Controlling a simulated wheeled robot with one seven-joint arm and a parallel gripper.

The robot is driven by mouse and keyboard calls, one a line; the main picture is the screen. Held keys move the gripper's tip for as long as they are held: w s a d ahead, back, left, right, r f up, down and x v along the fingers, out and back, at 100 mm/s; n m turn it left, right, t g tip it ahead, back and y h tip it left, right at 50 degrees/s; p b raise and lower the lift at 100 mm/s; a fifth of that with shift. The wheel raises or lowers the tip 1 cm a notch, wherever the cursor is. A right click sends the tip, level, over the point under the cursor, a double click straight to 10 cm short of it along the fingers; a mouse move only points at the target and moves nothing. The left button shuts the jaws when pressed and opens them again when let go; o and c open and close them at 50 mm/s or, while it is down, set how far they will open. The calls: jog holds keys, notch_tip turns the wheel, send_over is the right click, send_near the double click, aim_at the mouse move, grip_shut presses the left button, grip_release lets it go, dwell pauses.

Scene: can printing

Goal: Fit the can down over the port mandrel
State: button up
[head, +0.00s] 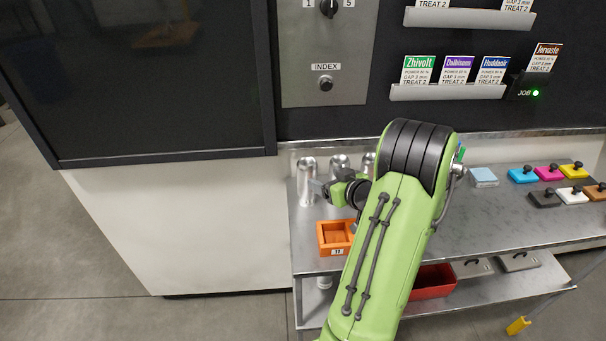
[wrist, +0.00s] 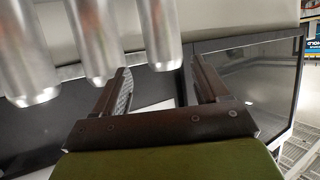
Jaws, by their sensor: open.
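Three plain silver cans stand in a row on the metal shelf: the left can (head: 306,181), the middle can (head: 340,164) and the right can (head: 368,162), which my arm partly covers. My gripper (head: 320,188) is beside the left can, with its fingers pointing toward it. In the wrist view my gripper (wrist: 160,68) is open and empty. The port mandrel is not seen in either view.
An orange box (head: 333,237) sits at the shelf's front edge, below my gripper. Colored blocks with black knobs (head: 548,173) and a light blue block (head: 484,177) are on the right. A red bin (head: 433,283) is on the lower shelf. A dark-windowed cabinet (head: 150,80) stands left.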

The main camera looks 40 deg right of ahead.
aim_at(304, 169)
jog(key=p+x, duration=0.1)
jog(key=x, duration=0.4)
jog(key=p+x, duration=0.1)
jog(key=x, duration=0.5)
jog(key=shift+w+a+r, duration=0.1)
jog(key=shift+w+a, duration=0.1)
jog(key=shift+w, duration=0.2)
jog(key=shift+s, duration=0.15)
jog(key=shift+c, duration=1.1)
jog(key=c, duration=0.5)
